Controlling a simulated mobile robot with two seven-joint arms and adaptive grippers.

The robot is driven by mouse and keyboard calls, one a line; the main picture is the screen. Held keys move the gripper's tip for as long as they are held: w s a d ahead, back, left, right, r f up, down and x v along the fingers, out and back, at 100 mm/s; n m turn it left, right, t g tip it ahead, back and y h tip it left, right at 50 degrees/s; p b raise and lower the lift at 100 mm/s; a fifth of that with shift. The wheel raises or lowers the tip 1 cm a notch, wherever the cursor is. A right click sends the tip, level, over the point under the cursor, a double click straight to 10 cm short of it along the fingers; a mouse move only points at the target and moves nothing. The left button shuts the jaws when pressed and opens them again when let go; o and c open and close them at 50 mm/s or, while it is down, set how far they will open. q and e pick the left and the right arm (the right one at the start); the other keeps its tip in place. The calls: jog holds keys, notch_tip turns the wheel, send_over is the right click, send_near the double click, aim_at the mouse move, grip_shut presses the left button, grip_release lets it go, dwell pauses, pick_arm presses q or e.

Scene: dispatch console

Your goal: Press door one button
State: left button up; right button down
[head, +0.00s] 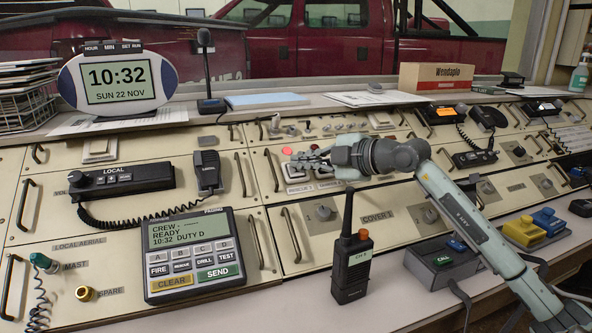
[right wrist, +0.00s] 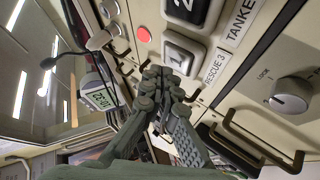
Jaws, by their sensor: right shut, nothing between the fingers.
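My right gripper (head: 308,160) reaches in from the right over the middle of the console, shut and empty. In the right wrist view its closed fingertips (right wrist: 168,78) are beside the lower edge of a white button marked 1 (right wrist: 184,52). I cannot tell whether they touch it. A label reading RESCUE 3 (right wrist: 215,66) is next to this button. A button marked 2 (right wrist: 188,10) sits beyond it, near a TANKER label (right wrist: 243,20). In the head view the fingers partly hide this row of buttons. My left gripper is not in view.
A red round lamp (right wrist: 143,34) is near button 1. A key switch (right wrist: 292,95) and metal handles lie close by. A handheld radio (head: 352,268) stands upright below my right arm. A keypad unit (head: 193,255) and a corded handset (head: 207,172) are to the left.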

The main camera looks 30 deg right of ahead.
dwell(0.6)
jog(key=shift+w+f, duration=0.2)
jog(key=shift+f, duration=0.15)
jog(key=shift+w+d+f, duration=0.1)
jog(key=shift+w+f, duration=0.2)
jog(key=shift+f, duration=0.2)
dwell(1.0)
jog(key=shift+s+r+p, duration=0.5)
jog(key=shift+r+p, duration=0.25)
